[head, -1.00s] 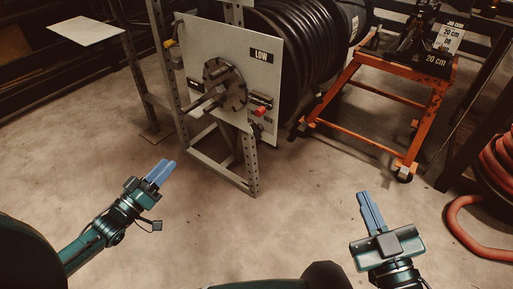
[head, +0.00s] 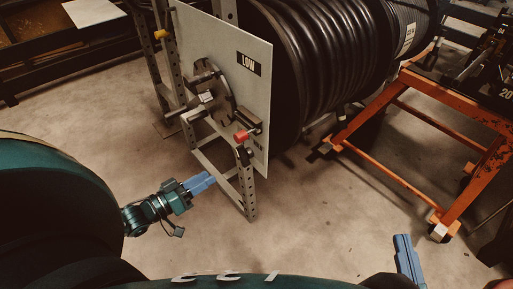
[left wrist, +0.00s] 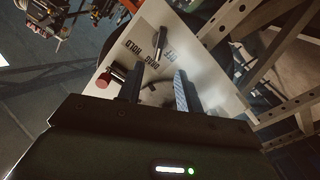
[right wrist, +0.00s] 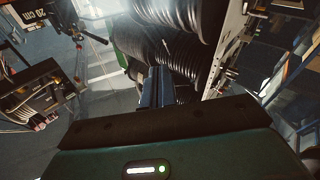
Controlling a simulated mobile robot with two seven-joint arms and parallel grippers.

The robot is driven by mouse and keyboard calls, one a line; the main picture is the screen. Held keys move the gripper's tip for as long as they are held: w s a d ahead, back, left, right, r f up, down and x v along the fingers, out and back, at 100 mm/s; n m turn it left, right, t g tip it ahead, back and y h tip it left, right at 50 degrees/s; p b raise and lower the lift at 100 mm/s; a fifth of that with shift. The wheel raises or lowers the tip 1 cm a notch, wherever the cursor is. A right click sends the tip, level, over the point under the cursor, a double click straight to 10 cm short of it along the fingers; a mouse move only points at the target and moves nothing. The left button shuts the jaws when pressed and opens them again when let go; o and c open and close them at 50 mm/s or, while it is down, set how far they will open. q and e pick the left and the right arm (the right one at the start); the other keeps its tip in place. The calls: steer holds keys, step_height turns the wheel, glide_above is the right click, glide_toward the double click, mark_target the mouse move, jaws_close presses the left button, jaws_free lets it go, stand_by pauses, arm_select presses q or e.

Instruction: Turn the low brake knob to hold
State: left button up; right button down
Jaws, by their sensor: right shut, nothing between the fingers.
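The LOW panel (head: 220,60) is a pale plate on the reel stand. A small black knob (head: 243,155) sits low on it, below a red knob (head: 241,136). In the left wrist view the black knob (left wrist: 157,42) stands out by the printed words HOLD, DRAG and one partly legible word; its exact setting is unclear. The red knob (left wrist: 103,80) is to its left. My left gripper (head: 206,180) is open and empty, below and left of the black knob and apart from it. My right gripper (head: 403,243) is shut and empty, far to the right over the floor.
A hub with a crank handle (head: 212,92) projects from the panel. The black hose reel (head: 320,60) is behind it. The perforated stand leg (head: 247,195) is close to my left gripper. An orange cart (head: 465,205) stands at right. Floor between is clear.

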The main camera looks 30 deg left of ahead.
mark_target(240, 158)
arm_select(q)
steer(key=b+x, duration=0.4)
steer(key=x, duration=0.8)
steer(key=shift+w, duration=0.1)
steer(key=shift+w+d, duration=0.2)
steer(key=shift+w, duration=0.25)
arm_select(e)
steer(key=shift+w+a+f+m+y, duration=0.1)
steer(key=shift+a+m+y, duration=0.3)
steer(key=shift+m+y, duration=0.1)
arm_select(q)
steer(key=shift+c, duration=0.4)
steer(key=c, duration=0.5)
steer(key=shift+c, duration=0.2)
